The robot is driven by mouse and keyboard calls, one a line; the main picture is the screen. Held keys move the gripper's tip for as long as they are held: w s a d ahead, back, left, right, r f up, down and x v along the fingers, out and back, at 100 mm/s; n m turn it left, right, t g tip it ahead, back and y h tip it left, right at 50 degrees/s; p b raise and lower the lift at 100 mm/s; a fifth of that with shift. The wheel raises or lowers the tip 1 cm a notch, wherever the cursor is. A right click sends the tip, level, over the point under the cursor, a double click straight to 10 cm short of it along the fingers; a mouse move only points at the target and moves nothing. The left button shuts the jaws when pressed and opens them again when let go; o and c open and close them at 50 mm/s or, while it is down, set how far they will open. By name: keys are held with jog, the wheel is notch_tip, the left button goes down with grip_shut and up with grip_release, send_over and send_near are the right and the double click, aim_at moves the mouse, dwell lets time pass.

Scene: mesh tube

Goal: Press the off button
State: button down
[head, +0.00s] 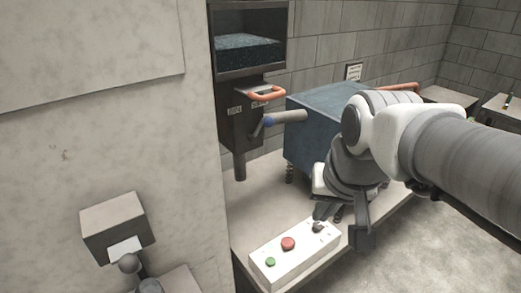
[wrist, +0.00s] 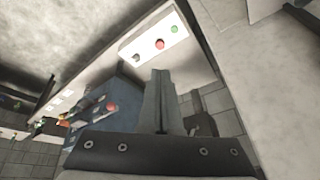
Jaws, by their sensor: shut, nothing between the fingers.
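A white control box (head: 295,257) lies on the near edge of the low platform. It carries a green button (head: 270,262), a red button (head: 288,243) and a dark knob (head: 318,226) in a row; no label on them is readable. The wrist view shows the same red button (wrist: 159,43), green button (wrist: 174,29) and dark knob (wrist: 137,57) on the box. My gripper (head: 321,212) is shut and empty, close to the knob end of the box. In the wrist view my shut fingers (wrist: 158,74) appear just below the box's edge. I cannot tell if they touch it.
A blue machine housing (head: 312,128) stands on the platform behind my arm. A dark hopper with an orange handle (head: 265,93) is left of it. A pale wall (head: 110,110) fills the left side. Open floor (head: 400,260) lies at the right front.

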jog(key=w+f+m+g+b, duration=0.15)
jog(key=w+f+m, duration=0.4)
jog(key=w, duration=0.55)
jog(key=m+g, duration=0.3)
jog(key=m, duration=0.1)
send_over(288, 241)
notch_tip(288, 241, down, 12)
jog(key=shift+b, duration=0.4)
notch_tip(288, 241, down, 14)
jog(key=shift+b, duration=0.85)
